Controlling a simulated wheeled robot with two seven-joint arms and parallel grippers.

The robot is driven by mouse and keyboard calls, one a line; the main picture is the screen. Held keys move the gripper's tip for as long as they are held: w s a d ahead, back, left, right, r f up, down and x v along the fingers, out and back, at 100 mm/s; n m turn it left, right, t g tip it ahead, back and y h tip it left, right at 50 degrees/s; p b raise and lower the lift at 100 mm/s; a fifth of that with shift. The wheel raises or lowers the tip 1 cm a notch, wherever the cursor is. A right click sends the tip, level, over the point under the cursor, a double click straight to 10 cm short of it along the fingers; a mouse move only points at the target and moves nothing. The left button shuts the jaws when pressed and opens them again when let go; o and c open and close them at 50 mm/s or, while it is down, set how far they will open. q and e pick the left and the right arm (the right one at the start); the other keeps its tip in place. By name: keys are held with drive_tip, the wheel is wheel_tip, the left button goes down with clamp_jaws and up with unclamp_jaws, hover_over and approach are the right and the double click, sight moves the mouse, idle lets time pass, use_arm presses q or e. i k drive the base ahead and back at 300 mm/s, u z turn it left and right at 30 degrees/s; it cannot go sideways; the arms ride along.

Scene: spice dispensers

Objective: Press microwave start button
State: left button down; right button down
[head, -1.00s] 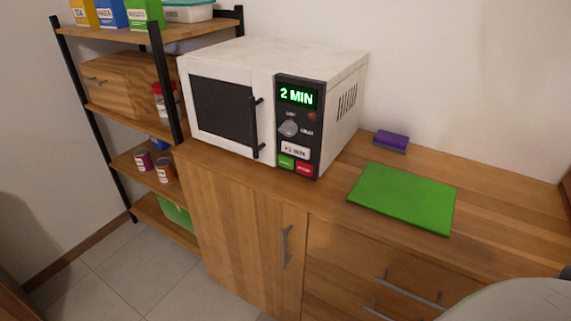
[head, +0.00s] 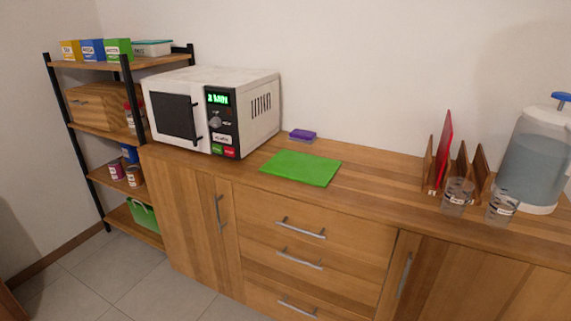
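A white microwave (head: 255,108) stands on the left end of the wooden counter, with its door shut. Its black control panel has a lit green display (head: 218,99), which seems to read 2 MIN but is blurred. A round knob (head: 215,118) sits below the display. At the panel's bottom are a green button (head: 217,149) and a red button (head: 230,152) side by side; the green one is on the left. Their labels are too small to read now. Neither of my grippers shows in the head view.
A green board (head: 301,168) and a purple sponge (head: 302,135) lie right of the microwave. Glass jars (head: 457,196), a wooden rack (head: 478,170) and a water dispenser (head: 537,160) stand at the right. A shelf unit (head: 100,178) stands left. Floor shows at the lower left.

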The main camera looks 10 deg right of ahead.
sight(218, 149)
drive_tip(key=u, duration=1.2)
drive_tip(key=i, duration=1.75)
drive_tip(key=z, duration=1.1)
drive_tip(key=i, duration=0.25)
drive_tip(key=z, duration=0.15)
